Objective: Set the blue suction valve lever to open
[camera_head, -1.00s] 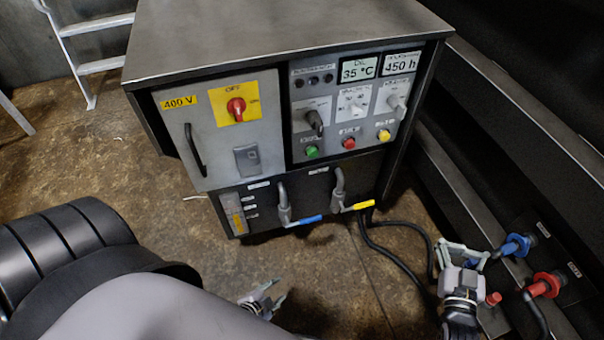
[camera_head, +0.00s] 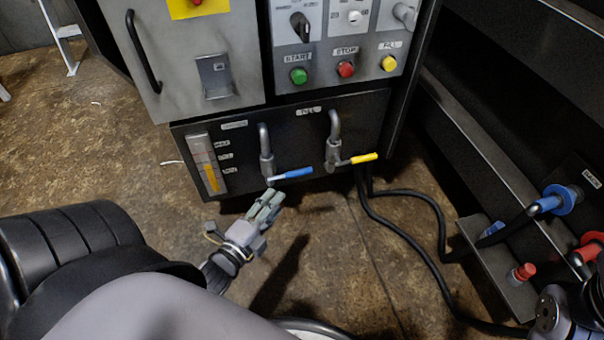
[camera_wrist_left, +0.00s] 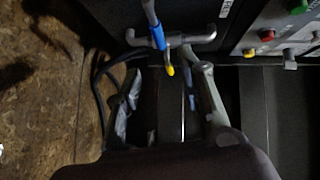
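The blue suction valve lever (camera_head: 292,174) sits low on the front of the cabinet. It sticks out to the right, roughly level, across its grey vertical pipe (camera_head: 265,145). My left gripper (camera_head: 268,203) is just below and slightly left of the lever, apart from it in the head view. In the left wrist view its two fingers are spread with a gap between them, and the blue lever (camera_wrist_left: 155,32) shows ahead, beyond the fingertips. My right gripper is out of view; only part of my right arm shows at the bottom right.
A yellow lever (camera_head: 358,160) on a similar pipe is to the right of the blue one. A level gauge (camera_head: 207,163) is to the left. Black hoses (camera_head: 400,250) run across the floor to the right, near blue and red couplings (camera_head: 552,201). Floor below the cabinet is open.

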